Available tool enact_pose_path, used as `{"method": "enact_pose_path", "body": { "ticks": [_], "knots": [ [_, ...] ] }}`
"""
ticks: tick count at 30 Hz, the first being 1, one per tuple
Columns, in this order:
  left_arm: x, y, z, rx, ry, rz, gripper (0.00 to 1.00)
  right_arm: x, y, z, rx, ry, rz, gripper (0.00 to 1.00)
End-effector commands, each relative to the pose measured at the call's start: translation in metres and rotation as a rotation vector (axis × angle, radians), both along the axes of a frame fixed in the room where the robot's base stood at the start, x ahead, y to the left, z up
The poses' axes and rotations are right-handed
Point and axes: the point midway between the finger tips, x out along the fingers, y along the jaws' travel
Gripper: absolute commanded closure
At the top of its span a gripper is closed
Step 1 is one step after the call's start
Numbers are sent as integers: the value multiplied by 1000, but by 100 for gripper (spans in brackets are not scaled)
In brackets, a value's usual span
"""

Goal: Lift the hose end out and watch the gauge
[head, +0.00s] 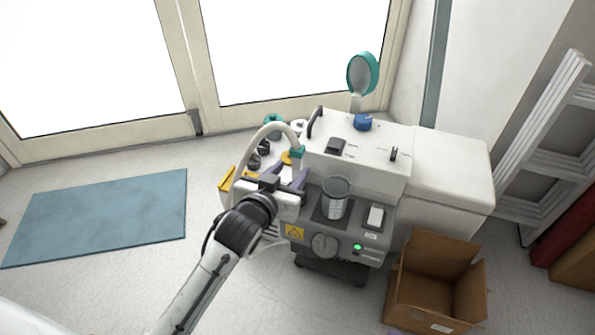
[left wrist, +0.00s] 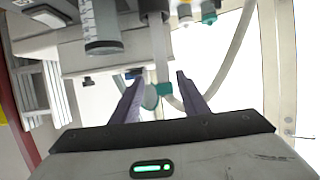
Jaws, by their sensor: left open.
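A pale hose (head: 246,150) arches up beside the white compressor unit (head: 370,150) and ends at a teal collar (head: 297,152). In the left wrist view the teal collar (left wrist: 163,89) shows between the finger lines, with the curved hose (left wrist: 233,55) to its right. My left gripper (head: 287,171) is open, its purple fingers pointing toward the collar; I cannot tell whether they touch it. The fingers also show in the left wrist view (left wrist: 160,78). A round teal-rimmed disc (head: 361,74) stands above the unit, and a grey dial (head: 325,245) is on its front; neither reading is legible.
A clear cylinder (head: 335,198) stands on the unit's front ledge, close right of my gripper. A green light (head: 357,247) glows below it. An open cardboard box (head: 434,285) sits at lower right. A blue mat (head: 95,220) lies on the clear floor at left.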

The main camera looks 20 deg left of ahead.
Motion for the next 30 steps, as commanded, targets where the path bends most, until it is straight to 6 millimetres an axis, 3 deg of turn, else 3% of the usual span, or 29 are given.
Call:
{"method": "enact_pose_path", "body": {
  "ticks": [10, 16, 26, 30],
  "knots": [
    [33, 2, -18, 1, 0, -1, 59, 1, 9, -13, -9, 37, 55, 100],
    [59, 3, -29, 0, 1, -2, 59, 5, 18, -3, 45, -1, 59, 100],
    [65, 2, -29, -1, 3, -3, 59, 6, 21, 4, 60, -12, 57, 100],
    [65, 2, -28, -1, 3, -3, 83, 6, 21, 4, 60, -12, 57, 100]
  ]
}}
